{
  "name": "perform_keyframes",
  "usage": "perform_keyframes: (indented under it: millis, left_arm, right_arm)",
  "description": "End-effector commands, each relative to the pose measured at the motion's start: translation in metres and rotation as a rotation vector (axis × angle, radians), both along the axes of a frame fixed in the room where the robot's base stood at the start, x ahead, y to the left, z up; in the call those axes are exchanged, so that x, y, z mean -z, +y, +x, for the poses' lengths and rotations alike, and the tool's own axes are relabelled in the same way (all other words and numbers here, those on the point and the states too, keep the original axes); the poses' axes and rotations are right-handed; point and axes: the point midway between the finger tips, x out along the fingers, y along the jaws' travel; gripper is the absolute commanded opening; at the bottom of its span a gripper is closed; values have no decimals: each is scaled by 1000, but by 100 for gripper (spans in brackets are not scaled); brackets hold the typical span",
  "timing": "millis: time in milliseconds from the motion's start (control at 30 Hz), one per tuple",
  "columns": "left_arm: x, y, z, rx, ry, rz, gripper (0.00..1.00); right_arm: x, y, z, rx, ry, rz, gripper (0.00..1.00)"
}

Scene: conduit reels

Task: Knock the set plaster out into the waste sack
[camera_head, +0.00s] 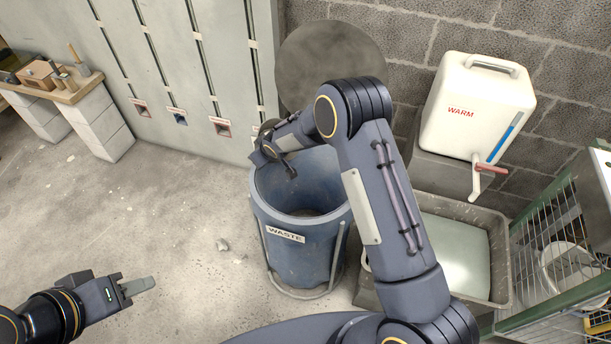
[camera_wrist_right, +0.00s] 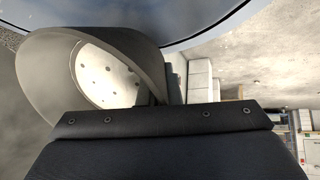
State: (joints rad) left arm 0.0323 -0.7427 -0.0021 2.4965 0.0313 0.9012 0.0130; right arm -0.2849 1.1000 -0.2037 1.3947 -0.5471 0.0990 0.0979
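The waste sack is a blue, round-mouthed container (camera_head: 300,255) labelled WASTE, in a metal stand on the floor at the middle of the head view. My right gripper (camera_head: 276,160) is over its far left rim. In the right wrist view a grey bowl (camera_wrist_right: 140,62) with a pale, speckled inside (camera_wrist_right: 105,75) is tipped on its side against the gripper, which seems shut on its rim; the fingertips are hidden. Whether the pale layer is plaster, I cannot tell. My left gripper (camera_head: 135,287) is empty at the lower left, its fingers seen edge-on.
A white water container (camera_head: 475,105) marked WARM stands at the right above a grey tub (camera_head: 490,225). A green wire rack (camera_head: 530,265) is at far right. A bench with tools (camera_head: 60,90) is at far left. Small pale crumbs (camera_head: 222,245) lie on the otherwise clear floor.

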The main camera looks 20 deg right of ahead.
Motion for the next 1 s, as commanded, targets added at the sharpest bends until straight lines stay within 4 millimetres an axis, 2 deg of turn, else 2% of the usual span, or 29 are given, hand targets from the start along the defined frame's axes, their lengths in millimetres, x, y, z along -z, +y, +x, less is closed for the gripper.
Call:
perform_keyframes:
  millis: [1000]
  left_arm:
    - [13,0,0,0,0,0,36]
  right_arm:
    - [-10,-5,-5,-2,-108,92,0]
